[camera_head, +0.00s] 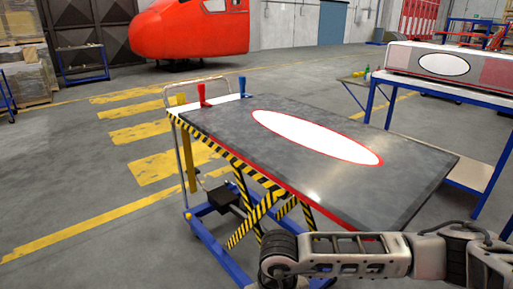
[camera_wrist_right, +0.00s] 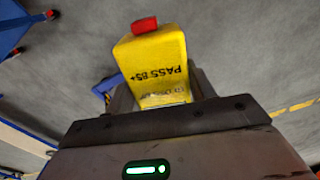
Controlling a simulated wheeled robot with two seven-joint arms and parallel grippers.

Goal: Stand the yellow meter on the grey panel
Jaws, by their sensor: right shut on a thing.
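The grey panel (camera_head: 215,125) lies flat on a lift table in the head view, with a white, red-rimmed oval on it. The yellow meter (camera_wrist_right: 152,62) shows in the right wrist view, with a red part on its end and dark printed text reading upside down. My right gripper (camera_wrist_right: 162,95) is shut on the meter; its fingers are partly hidden behind the wrist housing. In the head view my right arm crosses the lower right, in front of the panel's near edge; the gripper and meter are not visible there. My left gripper is not in view.
A red clamp-like piece (camera_head: 203,95) and a blue one (camera_head: 242,86) stand at the panel's far left end. A blue-framed bench (camera_head: 440,82) with a nosecone panel stands at the right. The panel's grey surface around the oval is clear.

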